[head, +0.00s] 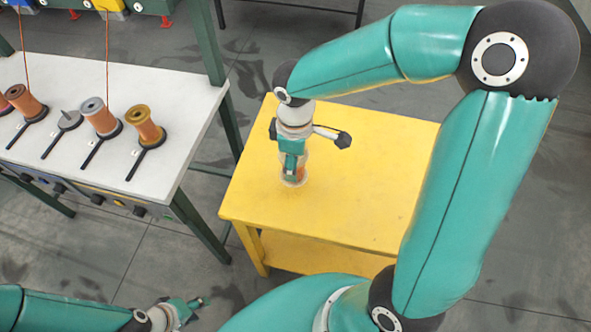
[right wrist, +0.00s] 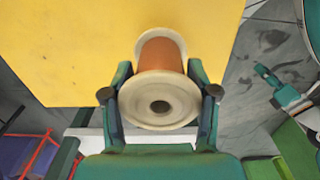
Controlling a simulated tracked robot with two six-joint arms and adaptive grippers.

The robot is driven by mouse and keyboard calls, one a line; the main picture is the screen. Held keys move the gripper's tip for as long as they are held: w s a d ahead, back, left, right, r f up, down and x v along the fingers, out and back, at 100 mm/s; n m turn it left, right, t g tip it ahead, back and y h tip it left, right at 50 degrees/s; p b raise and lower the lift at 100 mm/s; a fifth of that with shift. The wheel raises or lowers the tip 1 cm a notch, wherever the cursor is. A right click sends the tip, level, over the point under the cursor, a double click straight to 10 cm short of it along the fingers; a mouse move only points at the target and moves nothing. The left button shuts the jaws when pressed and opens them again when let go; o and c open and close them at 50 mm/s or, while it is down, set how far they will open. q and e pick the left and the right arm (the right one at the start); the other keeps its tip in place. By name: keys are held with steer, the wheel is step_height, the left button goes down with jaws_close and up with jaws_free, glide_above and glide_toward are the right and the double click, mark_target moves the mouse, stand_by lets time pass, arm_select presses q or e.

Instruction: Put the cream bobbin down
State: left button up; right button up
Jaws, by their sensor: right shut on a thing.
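The cream bobbin (right wrist: 159,99), with pale flanges and copper-coloured wire, is between the fingers of my right gripper (right wrist: 159,96), which is shut on it. In the head view the bobbin (head: 295,178) is upright under my right gripper (head: 293,160), over the yellow table (head: 370,200) near its left side. Its lower end is at or just above the top; I cannot tell if it touches. The gripper hides much of it. My left gripper (head: 188,309) is low at the left of the head view, away from the table, and its opening is unclear.
A white bench (head: 150,85) at the left holds copper-wound bobbins on spindles, one with grey flanges (head: 100,116) and one with brown flanges (head: 144,124). A bare spindle (head: 68,120) stands among them. The yellow top is otherwise clear.

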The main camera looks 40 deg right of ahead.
steer(key=shift+f, duration=2.35)
steer(key=o, duration=1.6)
steer(key=shift+c, duration=0.2)
step_height(320, 180, up, 12)
